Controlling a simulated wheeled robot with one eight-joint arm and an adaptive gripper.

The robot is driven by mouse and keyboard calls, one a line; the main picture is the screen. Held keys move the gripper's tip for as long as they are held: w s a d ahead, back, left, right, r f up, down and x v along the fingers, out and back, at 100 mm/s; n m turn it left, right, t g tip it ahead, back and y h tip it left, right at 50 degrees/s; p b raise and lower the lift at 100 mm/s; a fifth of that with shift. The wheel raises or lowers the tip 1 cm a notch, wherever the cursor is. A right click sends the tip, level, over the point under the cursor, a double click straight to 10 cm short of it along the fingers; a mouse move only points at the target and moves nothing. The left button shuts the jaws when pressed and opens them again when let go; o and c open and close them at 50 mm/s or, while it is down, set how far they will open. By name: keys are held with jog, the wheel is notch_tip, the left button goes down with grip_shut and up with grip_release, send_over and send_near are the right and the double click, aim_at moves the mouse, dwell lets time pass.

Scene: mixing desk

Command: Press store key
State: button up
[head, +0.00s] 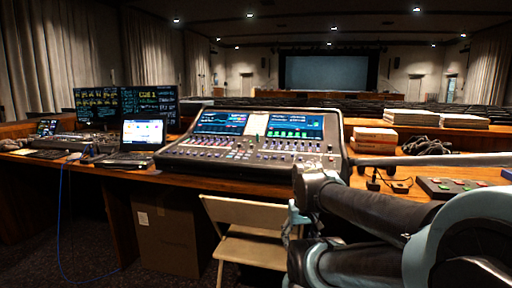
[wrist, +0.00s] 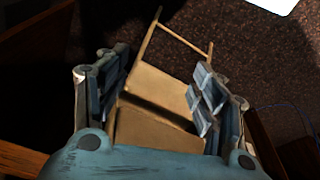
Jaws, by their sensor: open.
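My gripper (wrist: 157,92) is open and empty in the wrist view, its two padded fingers wide apart. It points down toward the folding chair and the floor. In the head view my gripper (head: 293,218) is low, in front of the desk's edge and partly behind my arm. A dark key box (head: 436,188) with small green and reddish keys lies on the desk at the right, well away from my gripper. My arm stands in front of that side of the desk. I cannot read any key label, so I cannot tell which is the store key.
The mixing console (head: 250,143) fills the desk's middle, with a laptop (head: 143,136) at its left. A tan folding chair (head: 250,247) and a cardboard box (head: 168,232) stand before the desk.

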grip_shut()
dwell(0.8)
jog(key=shift+r, duration=0.1)
